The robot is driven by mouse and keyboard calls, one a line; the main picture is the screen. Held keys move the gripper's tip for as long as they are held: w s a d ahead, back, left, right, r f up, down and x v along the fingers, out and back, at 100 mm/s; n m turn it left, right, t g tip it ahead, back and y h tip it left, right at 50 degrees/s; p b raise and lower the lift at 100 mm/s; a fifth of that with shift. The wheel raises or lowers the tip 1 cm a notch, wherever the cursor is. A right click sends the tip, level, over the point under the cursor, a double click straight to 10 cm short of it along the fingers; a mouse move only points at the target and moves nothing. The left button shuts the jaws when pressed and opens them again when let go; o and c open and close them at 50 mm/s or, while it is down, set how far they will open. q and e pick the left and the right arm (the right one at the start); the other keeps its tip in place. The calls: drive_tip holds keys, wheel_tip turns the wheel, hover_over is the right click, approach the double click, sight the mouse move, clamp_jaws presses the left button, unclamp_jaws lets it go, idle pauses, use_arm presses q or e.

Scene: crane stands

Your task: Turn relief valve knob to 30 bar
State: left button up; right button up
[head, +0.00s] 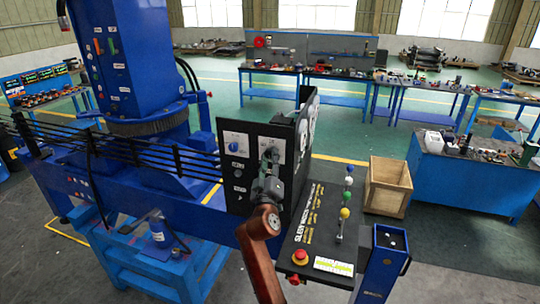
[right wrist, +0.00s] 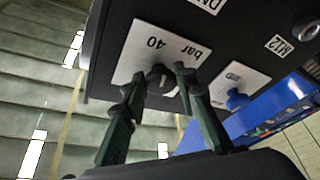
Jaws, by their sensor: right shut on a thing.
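The relief valve knob (right wrist: 163,77) is a small dark knob with a pale mark on a white plate (right wrist: 140,44) lettered "bar" and "40", which looks turned over in the right wrist view. My right gripper (right wrist: 160,84) has its two dark green fingers on either side of the knob, closed on it. In the head view my right gripper (head: 271,160) reaches up to the black control box (head: 236,197) and mostly hides the knob. The knob's exact setting cannot be read. My left gripper is not in view.
A blue knob (head: 233,138) sits on the neighbouring white plate, left of my gripper in the head view. Below right is a sloping console (head: 305,240) with coloured lever balls and a red emergency button (head: 300,257). A wooden crate (head: 388,186) stands beyond it.

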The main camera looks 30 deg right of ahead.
drive_tip(key=o, duration=1.1)
drive_tip(key=v, duration=1.2)
drive_tip(key=shift+a, duration=0.1)
